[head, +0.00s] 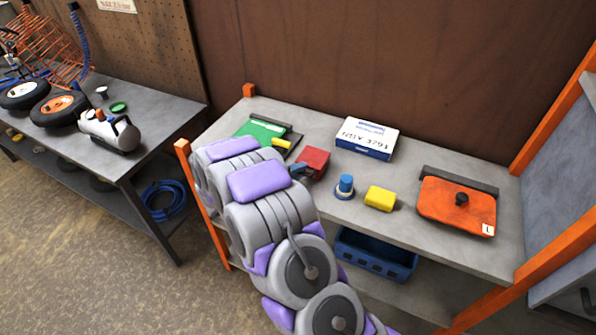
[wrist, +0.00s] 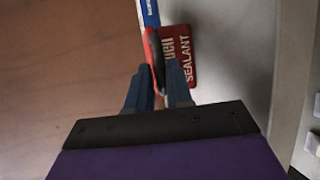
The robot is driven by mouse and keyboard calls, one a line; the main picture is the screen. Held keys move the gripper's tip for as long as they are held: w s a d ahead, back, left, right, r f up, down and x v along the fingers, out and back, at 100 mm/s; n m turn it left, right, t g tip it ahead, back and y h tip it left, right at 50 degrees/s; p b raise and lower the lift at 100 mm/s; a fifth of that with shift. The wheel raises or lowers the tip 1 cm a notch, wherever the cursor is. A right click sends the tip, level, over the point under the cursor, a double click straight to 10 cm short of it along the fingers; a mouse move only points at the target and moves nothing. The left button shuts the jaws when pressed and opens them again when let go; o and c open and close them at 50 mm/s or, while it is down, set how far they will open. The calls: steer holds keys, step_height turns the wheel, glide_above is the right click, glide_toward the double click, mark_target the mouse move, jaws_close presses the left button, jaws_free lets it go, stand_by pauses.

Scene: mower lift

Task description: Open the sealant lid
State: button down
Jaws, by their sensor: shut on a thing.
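The red sealant box (head: 314,161) sits on the grey workbench, just beyond the end of my arm. In the wrist view its red face (wrist: 181,55) carries the white word SEALANT. A narrow red piece with a pale edge, which looks like the sealant lid (wrist: 151,52), stands beside that face. My gripper (wrist: 158,78) is shut on this red piece, with its blue fingers on either side. In the head view my gripper (head: 299,170) is small at the box's left side, partly hidden by my arm. How far the lid is tilted is hard to tell.
A green case (head: 262,130) lies behind my arm. A blue crate (head: 375,256) stands below.

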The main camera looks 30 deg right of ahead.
mark_target(300, 157)
steer(key=shift+s+y+p, duration=0.1)
steer(key=shift+y+p, duration=0.2)
steer(key=shift+p, duration=0.1)
step_height(300, 157, up, 3)
steer(key=g+y+p, duration=0.1)
steer(key=p, duration=0.2)
steer(key=shift+d+n+y, duration=0.15)
steer(key=shift+n+y, duration=0.15)
steer(key=shift+n, duration=0.1)
steer(key=w+d+r+g+y+p, duration=0.1)
steer(key=r+y+p, duration=0.1)
steer(key=p, duration=0.3)
steer(key=d+r+n+g+y+p, duration=0.1)
steer(key=r+p, duration=0.1)
steer(key=p, duration=0.4)
steer(key=w+d+r+g+y+p, duration=0.1)
steer(key=r+y+p, duration=0.1)
steer(key=p, duration=0.4)
steer(key=shift+w+r+n+y, duration=0.2)
steer(key=shift+w+n+y, duration=0.1)
steer(key=w+d+r+g+y+p, duration=0.2)
steer(key=w+d+p, duration=0.1)
steer(key=w+d, duration=0.2)
steer(key=shift+d+r+n+y+p, duration=0.15)
steer(key=shift+d+n+y+p, duration=0.25)
steer(key=shift+d, duration=0.35)
